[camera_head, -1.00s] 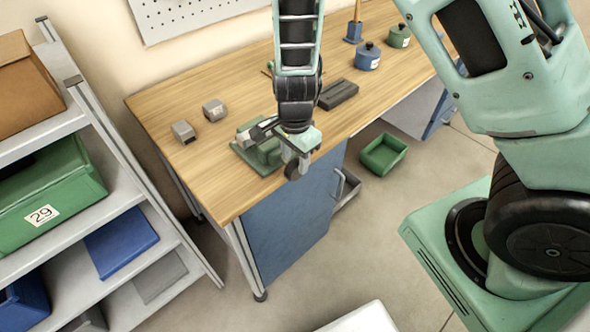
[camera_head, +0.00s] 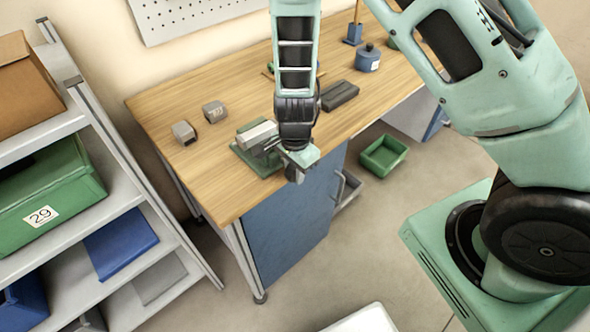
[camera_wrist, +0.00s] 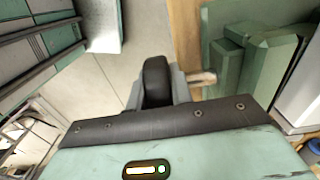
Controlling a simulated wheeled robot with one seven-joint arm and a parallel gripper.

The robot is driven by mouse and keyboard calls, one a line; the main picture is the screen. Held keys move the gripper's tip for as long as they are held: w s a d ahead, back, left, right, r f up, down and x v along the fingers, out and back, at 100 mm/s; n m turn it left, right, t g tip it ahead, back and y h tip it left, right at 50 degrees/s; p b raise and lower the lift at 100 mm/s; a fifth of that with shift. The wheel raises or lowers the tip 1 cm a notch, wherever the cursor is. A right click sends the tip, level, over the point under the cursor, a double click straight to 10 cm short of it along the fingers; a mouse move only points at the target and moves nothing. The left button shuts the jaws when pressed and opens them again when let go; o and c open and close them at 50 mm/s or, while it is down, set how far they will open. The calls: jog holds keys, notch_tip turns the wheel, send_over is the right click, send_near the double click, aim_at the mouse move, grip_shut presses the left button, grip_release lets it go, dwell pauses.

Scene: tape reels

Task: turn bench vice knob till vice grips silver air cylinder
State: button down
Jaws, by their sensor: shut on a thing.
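The green bench vice (camera_head: 245,158) sits at the front edge of the wooden bench, and its green body (camera_wrist: 232,60) also shows in the wrist view. The silver air cylinder (camera_head: 258,134) lies at the vice, partly hidden by my arm. Whether the jaws touch it I cannot tell. The black knob (camera_wrist: 157,80) stands in front of the vice beside a pale metal screw (camera_wrist: 203,78). My gripper (camera_head: 296,175) is shut on the knob, with a grey finger on each side in the wrist view. In the head view my gripper mostly hides the knob.
Two small grey blocks (camera_head: 184,132) (camera_head: 214,111) lie left of the vice. A dark grey block (camera_head: 339,95) and a blue pot (camera_head: 367,57) stand farther right. A green bin (camera_head: 384,155) is on the floor. A shelf rack (camera_head: 130,165) stands at the left.

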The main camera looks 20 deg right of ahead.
jog(key=shift+f+y+b, duration=0.15)
jog(key=shift+y+b, duration=0.15)
jog(key=shift+b, duration=0.3)
jog(key=y+b, duration=0.2)
jog(key=b, duration=0.2)
jog(key=shift+w+d+f+g, duration=0.1)
jog(key=shift+d+f+g, duration=0.05)
jog(key=shift+g, duration=0.25)
jog(key=g+y+b, duration=0.1)
jog(key=y+b, duration=0.2)
jog(key=shift+y, duration=0.4)
jog(key=g+y, duration=0.1)
jog(key=y, duration=0.1)
jog(key=g+y+b, duration=0.1)
jog(key=y, duration=0.2)
jog(key=shift+r, duration=0.35)
jog(key=g+y+b, duration=0.1)
jog(key=y, duration=0.3)
jog(key=shift+d+y, duration=0.1)
jog(key=shift+y, duration=0.2)
jog(key=shift+g, duration=0.3)
jog(key=c, duration=1.2)
grip_release()
jog(key=shift+c, duration=0.2)
jog(key=shift+d, duration=0.1)
